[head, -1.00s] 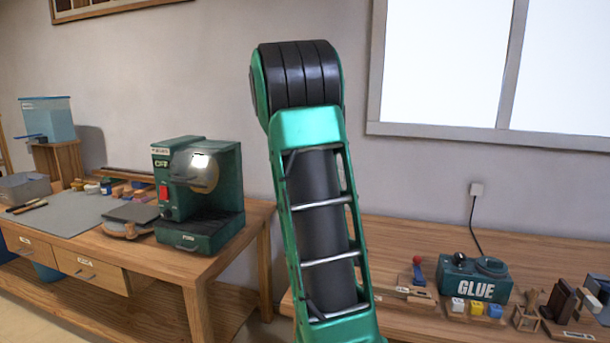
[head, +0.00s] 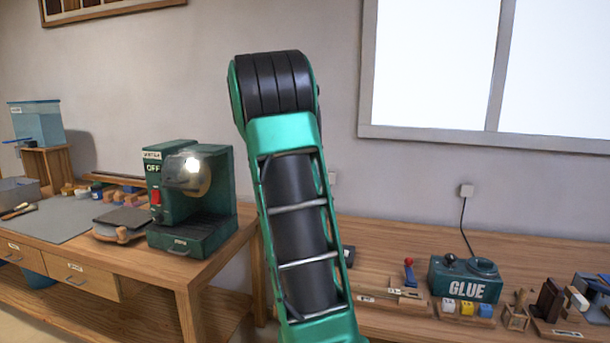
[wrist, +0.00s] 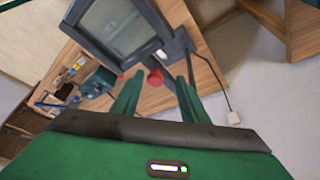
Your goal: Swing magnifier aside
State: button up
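In the wrist view, a dark-framed rectangular pane (wrist: 125,28), which looks like the magnifier, fills the top left, tilted in the picture. Red rounded parts (wrist: 155,78) show near its lower edge; I cannot tell what they belong to. My gripper (wrist: 158,84) is open, its two green fingers apart and pointing toward the pane's lower edge. I see nothing clearly held between them, and contact cannot be told. In the head view I cannot make out the magnifier, and my raised green arm hides part of the right bench.
The right bench (head: 390,235) holds a green glue box (head: 466,280), a red-knobbed lever (head: 409,272), small coloured blocks (head: 466,307) and dark blocks (head: 548,300). On the left bench stand a green machine marked OFF (head: 190,200) and a grey mat (head: 60,218).

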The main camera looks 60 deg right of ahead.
jog(key=v, duration=1)
jog(key=shift+w+r, duration=0.15)
jog(key=shift+r, duration=0.2)
dwell(0.6)
